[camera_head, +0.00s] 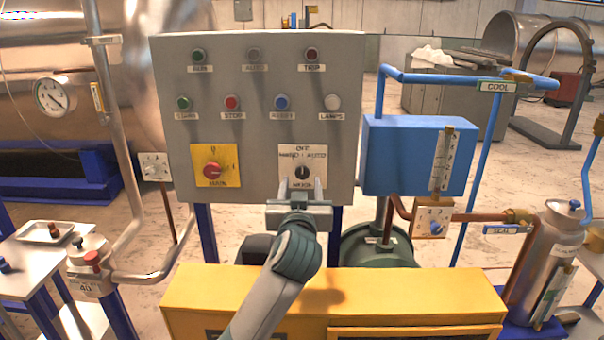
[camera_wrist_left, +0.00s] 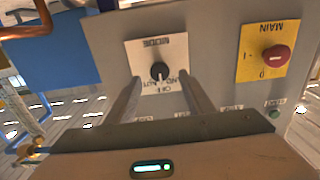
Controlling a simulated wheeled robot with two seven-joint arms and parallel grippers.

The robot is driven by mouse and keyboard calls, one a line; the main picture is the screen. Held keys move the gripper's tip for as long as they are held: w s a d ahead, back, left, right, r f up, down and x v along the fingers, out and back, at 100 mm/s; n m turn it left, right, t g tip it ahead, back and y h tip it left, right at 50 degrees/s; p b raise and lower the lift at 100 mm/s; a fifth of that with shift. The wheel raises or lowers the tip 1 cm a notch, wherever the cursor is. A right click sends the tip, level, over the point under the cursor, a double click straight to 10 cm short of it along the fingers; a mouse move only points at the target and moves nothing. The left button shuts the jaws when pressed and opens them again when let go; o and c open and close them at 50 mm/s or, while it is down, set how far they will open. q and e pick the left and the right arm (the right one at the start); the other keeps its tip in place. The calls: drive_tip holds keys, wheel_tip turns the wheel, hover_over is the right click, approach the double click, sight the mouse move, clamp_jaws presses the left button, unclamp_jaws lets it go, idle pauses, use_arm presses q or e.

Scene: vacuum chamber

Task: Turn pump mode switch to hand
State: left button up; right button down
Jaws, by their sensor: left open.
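The pump mode switch is a small black knob (camera_head: 302,172) on a pale square plate (camera_head: 290,155) at the lower right of the grey control panel (camera_head: 255,110). The plate carries OFF at its top and lettering on its other sides. In the left wrist view the knob (camera_wrist_left: 159,71) shows upside down, between and beyond my fingertips. My left gripper (camera_head: 301,187) is open and empty in front of the plate, its two fingers pointing at the panel on either side of the knob. I cannot tell whether the fingers touch it. My right gripper is not in view.
A yellow plate with a red main switch (camera_head: 211,171) is left of the mode switch. Indicator lamps and buttons sit above, including a blue button (camera_head: 281,102). A blue box (camera_head: 417,155) stands right of the panel. A yellow cabinet (camera_head: 420,290) lies below my left arm.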

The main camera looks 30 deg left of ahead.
sight(303, 175)
use_arm(q)
drive_tip(key=p+x, duration=0.1)
drive_tip(key=x, duration=0.4)
drive_tip(key=shift+w, duration=0.1)
drive_tip(key=c, duration=1)
drive_tip(key=shift+f, duration=0.1)
drive_tip(key=shift+c, duration=0.2)
